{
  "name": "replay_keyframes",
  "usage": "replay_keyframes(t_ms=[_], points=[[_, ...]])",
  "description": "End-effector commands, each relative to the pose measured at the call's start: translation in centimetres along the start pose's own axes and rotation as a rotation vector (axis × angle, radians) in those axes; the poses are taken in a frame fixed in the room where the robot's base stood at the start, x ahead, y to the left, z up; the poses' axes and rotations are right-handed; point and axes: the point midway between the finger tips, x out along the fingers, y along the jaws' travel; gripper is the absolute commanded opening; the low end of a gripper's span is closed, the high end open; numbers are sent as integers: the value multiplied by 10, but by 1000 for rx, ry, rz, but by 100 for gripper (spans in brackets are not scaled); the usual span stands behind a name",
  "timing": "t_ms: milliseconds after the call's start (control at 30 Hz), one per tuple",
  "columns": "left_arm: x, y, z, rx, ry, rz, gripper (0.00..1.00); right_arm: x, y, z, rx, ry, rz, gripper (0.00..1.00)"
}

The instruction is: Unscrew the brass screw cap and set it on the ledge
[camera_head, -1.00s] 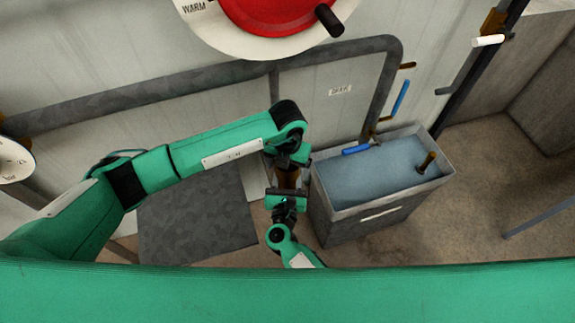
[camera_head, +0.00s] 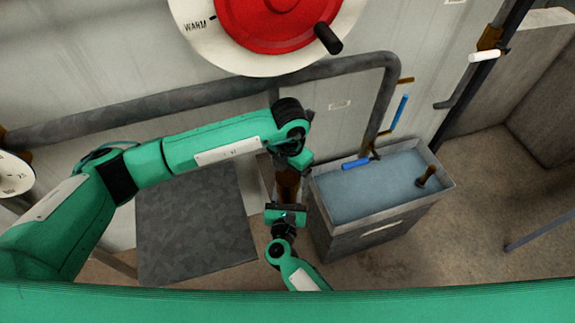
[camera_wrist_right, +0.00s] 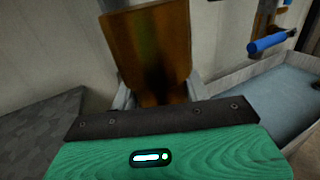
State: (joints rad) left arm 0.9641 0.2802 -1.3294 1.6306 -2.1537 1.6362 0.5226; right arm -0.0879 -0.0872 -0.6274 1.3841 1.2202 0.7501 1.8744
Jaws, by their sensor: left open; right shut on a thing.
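A brown, brass-coloured piece (camera_head: 287,186) stands between my two grippers in the head view. It fills the upper middle of the right wrist view as a flat-faced block (camera_wrist_right: 152,42). I cannot make out a separate round screw cap; it may be hidden by my grippers. My right gripper (camera_head: 286,203) is shut on the brown piece from the near side, with grey fingers at its two edges in the wrist view. My left gripper (camera_head: 301,163) is open, just above and right of the piece. I cannot tell which surface is the ledge.
A grey water-filled trough (camera_head: 322,230) stands close on the right. A dark grey slab (camera_head: 195,225) lies on the left. A thick grey pipe (camera_head: 190,102) crosses the wall (camera_head: 100,60) behind my left arm. A red dial (camera_head: 275,20) is above. Open floor lies at right.

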Motion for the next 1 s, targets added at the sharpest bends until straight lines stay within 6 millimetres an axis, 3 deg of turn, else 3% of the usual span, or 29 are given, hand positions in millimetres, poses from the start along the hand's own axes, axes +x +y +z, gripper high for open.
replay_keyframes(t_ms=[700,1000], points=[[-22,0,0,1265,1,2,82,-1,-2,-2,-4,2,-2,0],[-26,4,-3,1626,9,-6,82,-1,-2,-2,-4,3,-2,0]])
